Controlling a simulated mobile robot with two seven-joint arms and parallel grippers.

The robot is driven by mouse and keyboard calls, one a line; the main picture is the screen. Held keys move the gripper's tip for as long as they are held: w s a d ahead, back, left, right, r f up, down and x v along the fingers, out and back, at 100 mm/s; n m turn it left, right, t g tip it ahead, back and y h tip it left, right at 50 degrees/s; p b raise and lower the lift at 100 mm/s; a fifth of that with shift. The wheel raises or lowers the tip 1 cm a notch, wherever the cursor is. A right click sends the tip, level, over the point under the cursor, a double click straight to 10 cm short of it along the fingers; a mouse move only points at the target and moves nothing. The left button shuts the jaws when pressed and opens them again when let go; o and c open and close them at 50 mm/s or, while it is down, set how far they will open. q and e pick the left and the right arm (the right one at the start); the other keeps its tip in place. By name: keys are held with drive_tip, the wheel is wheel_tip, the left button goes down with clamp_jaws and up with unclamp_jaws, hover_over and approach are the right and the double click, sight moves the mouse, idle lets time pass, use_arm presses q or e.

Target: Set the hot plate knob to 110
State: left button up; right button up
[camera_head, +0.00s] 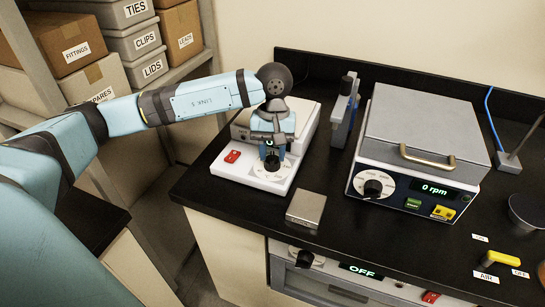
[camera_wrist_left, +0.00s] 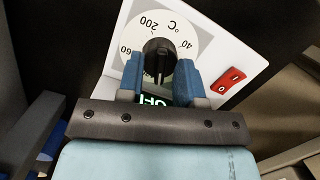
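The hot plate (camera_head: 232,168) is a white unit with a grey top, a red switch (camera_head: 232,156) and a green display reading OFF in the left wrist view (camera_wrist_left: 153,100). Its black knob (camera_head: 271,163) sits on a round dial. In the left wrist view the knob (camera_wrist_left: 159,62) has a raised bar running roughly up and down, and the dial (camera_wrist_left: 187,28) reads 200, 40 and 60, partly hidden. I cannot read an exact setting. My left gripper (camera_head: 271,152) is just above the knob, its blue fingers apart on either side (camera_wrist_left: 158,80); contact is not clear. My right gripper is not in view.
A stirrer-like unit (camera_head: 424,130) reading 0 rpm stands to the right. A small metal block (camera_head: 306,209) lies in front of the hot plate, and a blue-grey stand (camera_head: 344,110) is behind. The bench (camera_head: 420,240) is black; shelves with boxes (camera_head: 72,45) are at left.

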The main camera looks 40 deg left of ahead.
sight(272, 154)
use_arm(q)
drive_tip(key=shift+f, duration=0.2)
drive_tip(key=shift+a+r+p, duration=0.1)
drive_tip(key=shift+r+p, duration=0.25)
drive_tip(key=shift+r, duration=0.25)
wheel_tip(272, 154, up, 7)
drive_tip(key=p, duration=0.2)
drive_tip(key=shift+w+p, duration=0.1)
drive_tip(key=shift+p, duration=0.2)
